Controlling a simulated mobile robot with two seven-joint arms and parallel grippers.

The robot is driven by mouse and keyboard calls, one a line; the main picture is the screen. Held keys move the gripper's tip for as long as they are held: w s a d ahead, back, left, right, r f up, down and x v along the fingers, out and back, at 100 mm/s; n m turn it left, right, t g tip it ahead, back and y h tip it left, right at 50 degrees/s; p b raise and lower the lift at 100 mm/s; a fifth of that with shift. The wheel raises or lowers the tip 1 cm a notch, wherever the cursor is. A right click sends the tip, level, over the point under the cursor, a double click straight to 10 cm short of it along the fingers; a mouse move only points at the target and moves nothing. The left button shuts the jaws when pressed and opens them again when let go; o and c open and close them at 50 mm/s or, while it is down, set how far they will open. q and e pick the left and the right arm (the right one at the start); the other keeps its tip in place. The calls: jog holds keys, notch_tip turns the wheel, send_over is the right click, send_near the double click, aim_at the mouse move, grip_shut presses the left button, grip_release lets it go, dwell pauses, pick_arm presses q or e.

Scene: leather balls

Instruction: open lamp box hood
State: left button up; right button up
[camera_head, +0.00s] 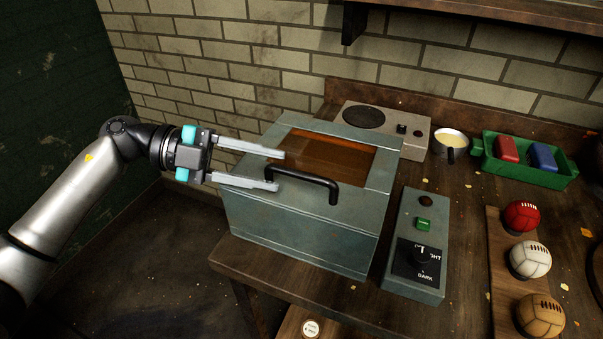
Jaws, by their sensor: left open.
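The lamp box (300,235) is a grey-green metal box on the left end of the wooden bench. Its hood (360,198) is down, with an orange-brown window (330,155) and a black bar handle (318,178) along its front edge. My left gripper (281,170) comes in from the left with its two fingers apart. The fingertips are at the left end of the handle, one on each side of it in the picture. I cannot tell whether they touch it. My right gripper is not in view.
A control panel (432,215) with a green button and a dark knob stands right of the box. Behind are a radio-like unit (415,128), a mug (451,141) and a green tray (510,175). Red (522,216), white (530,259) and brown (540,315) balls sit at right.

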aim_at(288, 173)
pick_arm(q)
jog(key=x, duration=0.6)
grip_shut()
dwell(0.3)
dwell(1.0)
